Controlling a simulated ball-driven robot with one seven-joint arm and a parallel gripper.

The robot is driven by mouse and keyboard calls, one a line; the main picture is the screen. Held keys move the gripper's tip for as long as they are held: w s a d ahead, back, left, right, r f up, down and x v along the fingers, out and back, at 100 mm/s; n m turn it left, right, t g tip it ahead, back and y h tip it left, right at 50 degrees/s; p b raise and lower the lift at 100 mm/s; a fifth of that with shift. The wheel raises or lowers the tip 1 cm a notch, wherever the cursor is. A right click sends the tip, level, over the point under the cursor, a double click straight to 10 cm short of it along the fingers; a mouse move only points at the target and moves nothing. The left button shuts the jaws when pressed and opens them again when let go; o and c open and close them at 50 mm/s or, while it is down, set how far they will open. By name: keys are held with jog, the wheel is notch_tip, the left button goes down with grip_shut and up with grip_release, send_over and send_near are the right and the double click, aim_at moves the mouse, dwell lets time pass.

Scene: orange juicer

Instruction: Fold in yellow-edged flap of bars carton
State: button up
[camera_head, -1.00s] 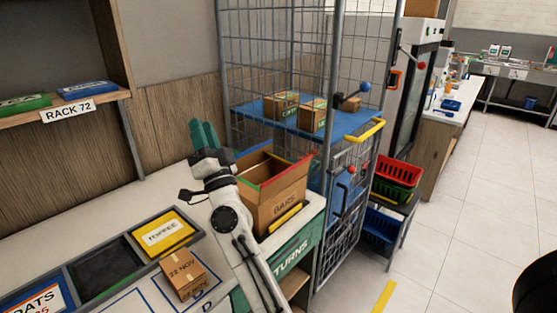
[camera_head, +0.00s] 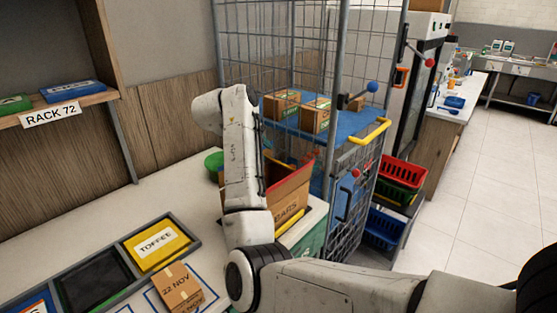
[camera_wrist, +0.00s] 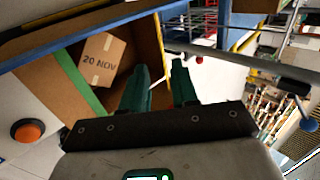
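The bars carton (camera_head: 286,200) stands at the counter's right end, with my arm hiding its left part. A red edge shows on top, and a yellow strip (camera_head: 289,222) lies low along its front side. In the wrist view the carton (camera_wrist: 70,90) is open from above, with a blue edge, a green edge and a thin yellow edge (camera_wrist: 162,45). A small box marked 20 NOV (camera_wrist: 102,60) lies inside. My gripper (camera_wrist: 160,88) has its two green fingers apart with nothing visible between them, near the yellow-edged side. Contact cannot be told. The head view hides my gripper.
A mesh cage with a blue shelf (camera_head: 345,122) stands close behind and right of the carton. A 22 NOV box (camera_head: 178,288) and a tray with a toffee label (camera_head: 157,243) lie to the left. A green object (camera_head: 214,161) and an orange button (camera_wrist: 27,132) are nearby.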

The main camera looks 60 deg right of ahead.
aim_at(277, 162)
jog(key=p+x, duration=0.1)
jog(key=x, duration=0.9)
jog(key=shift+s+d+f, duration=0.1)
jog(key=shift+d+f, duration=0.1)
jog(key=shift+d, duration=0.1)
grip_shut()
